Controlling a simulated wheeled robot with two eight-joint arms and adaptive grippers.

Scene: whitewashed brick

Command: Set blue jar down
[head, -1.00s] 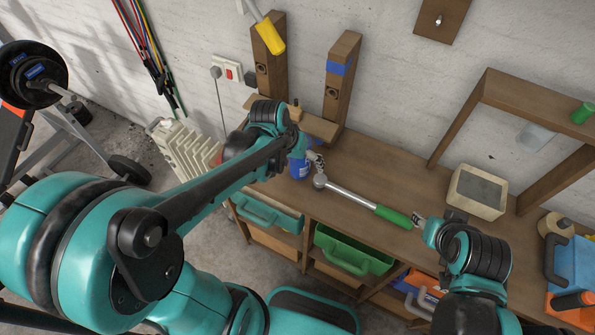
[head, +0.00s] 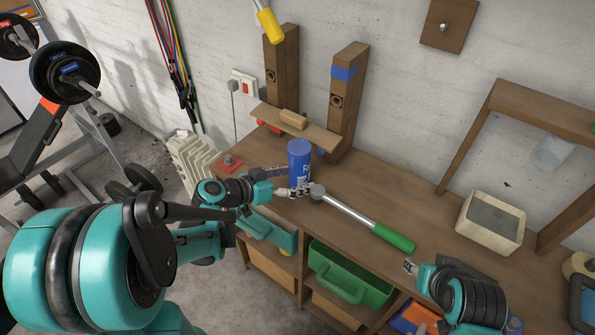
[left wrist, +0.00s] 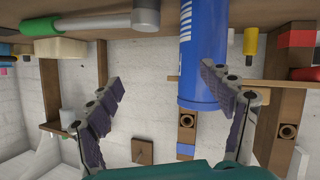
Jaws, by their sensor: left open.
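The blue jar (head: 299,158) stands upright on the wooden workbench (head: 350,185), near its left end. It also shows in the left wrist view (left wrist: 200,45), where the picture is upside down and the bench is at the top. My left gripper (head: 297,190) is low at the near side of the jar. Its fingers are spread apart in the left wrist view (left wrist: 165,100), with one finger overlapping the jar's edge; I cannot tell whether they touch. My right gripper (head: 410,267) is near the bench's front edge; its jaw opening is too small to read.
A green-handled wrench (head: 365,222) lies right of the jar, its head close to my left fingers. A wooden stand (head: 345,100) rises behind the jar. A stone block in a pale tray (head: 490,222) sits farther right.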

